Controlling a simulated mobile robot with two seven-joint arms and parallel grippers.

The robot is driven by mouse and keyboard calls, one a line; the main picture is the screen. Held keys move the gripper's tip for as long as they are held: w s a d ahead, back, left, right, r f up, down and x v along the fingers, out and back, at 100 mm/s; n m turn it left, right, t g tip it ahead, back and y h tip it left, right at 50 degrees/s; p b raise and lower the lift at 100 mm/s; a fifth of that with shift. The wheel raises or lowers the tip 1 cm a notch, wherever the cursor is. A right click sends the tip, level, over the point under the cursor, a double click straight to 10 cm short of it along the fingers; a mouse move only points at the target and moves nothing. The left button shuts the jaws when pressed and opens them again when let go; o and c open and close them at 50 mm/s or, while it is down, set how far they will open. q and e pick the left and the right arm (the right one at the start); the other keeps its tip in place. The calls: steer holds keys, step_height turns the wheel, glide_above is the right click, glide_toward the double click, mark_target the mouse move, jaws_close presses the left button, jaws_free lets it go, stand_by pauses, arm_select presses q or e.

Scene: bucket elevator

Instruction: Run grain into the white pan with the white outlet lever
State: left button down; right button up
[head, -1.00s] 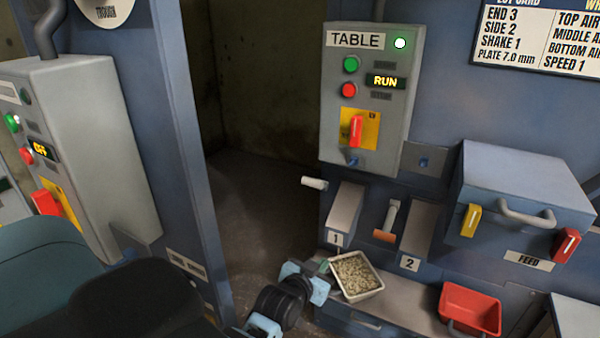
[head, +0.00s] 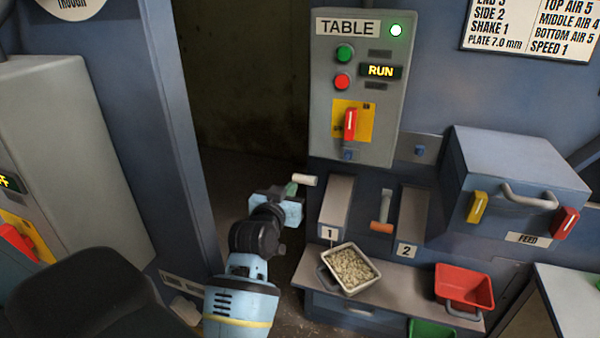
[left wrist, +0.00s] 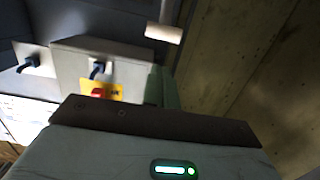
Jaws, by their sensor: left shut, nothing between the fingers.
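The white outlet lever (head: 305,180) is a short white handle left of spout 1 (head: 336,205); it also shows in the left wrist view (left wrist: 163,33). My left gripper (head: 291,188) is shut and empty, its tips close beside the lever's left end. I cannot tell if they touch it. In the left wrist view my fingers (left wrist: 162,86) lie below the lever, apart from it in the picture. The white pan (head: 328,281) sits on the shelf below spout 1 and holds pale grain (head: 350,265). My right gripper is not in view.
An orange-tipped lever (head: 383,212) hangs between spout 1 and spout 2 (head: 412,215). A red pan (head: 464,287) stands on the shelf at the right, a green one (head: 430,329) lower down. The TABLE panel (head: 361,40) reads RUN. A blue post (head: 165,130) stands left of the arm.

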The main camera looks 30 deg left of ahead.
mark_target(308, 180)
arm_select(q)
steer(key=shift+w, duration=0.1)
steer(key=x, duration=0.9)
steer(key=shift+w, duration=0.35)
steer(key=shift+a+f, duration=0.1)
